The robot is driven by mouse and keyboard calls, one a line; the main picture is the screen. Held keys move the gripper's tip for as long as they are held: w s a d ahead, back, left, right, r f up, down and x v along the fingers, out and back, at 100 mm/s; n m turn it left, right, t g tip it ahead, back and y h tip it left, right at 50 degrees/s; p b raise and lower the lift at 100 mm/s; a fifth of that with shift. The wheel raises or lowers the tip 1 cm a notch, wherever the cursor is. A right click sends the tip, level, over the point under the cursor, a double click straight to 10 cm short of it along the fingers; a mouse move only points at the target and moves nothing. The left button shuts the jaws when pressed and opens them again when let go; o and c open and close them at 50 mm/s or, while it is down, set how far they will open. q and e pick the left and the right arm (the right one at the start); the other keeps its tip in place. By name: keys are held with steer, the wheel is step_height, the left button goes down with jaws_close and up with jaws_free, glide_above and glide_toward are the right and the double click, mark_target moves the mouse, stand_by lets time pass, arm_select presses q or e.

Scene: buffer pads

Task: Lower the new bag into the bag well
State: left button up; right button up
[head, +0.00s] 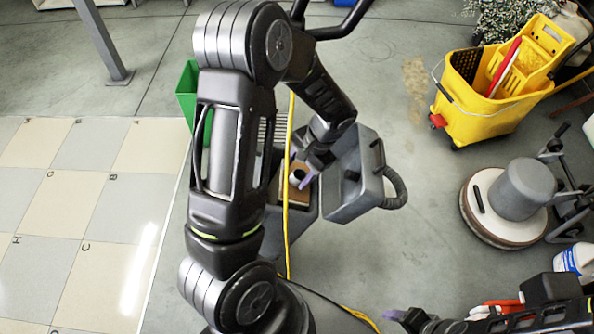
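A tan-brown bag (286,207) with a round white collar (297,174) around a dark opening shows in the head view, at the grey machine just right of my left arm. The well around it is mostly hidden by the bag and my arm, so I cannot tell how deep the bag sits. My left gripper (305,177) points down at the collar, with one purple fingertip beside it. The other fingertip is hidden, so its grip is unclear. My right gripper (397,314) is low in the picture, away from the bag, with one purple fingertip showing.
The machine's grey lid (354,185) and hose stand to the right of the bag. A yellow cable (286,200) hangs close on the left. A yellow mop bucket (490,95), a floor polisher (515,200) and a green bin (187,92) stand around. Tiled floor on the left is clear.

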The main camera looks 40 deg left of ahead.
arm_select(q)
steer(key=shift+o, duration=0.7)
steer(key=shift+r, duration=0.1)
steer(key=v, duration=0.7)
steer(key=shift+w+d+r, duration=0.15)
steer(key=shift+r, duration=0.15)
steer(key=p+v, duration=0.3)
steer(key=v, duration=0.2)
steer(key=shift+p, duration=0.4)
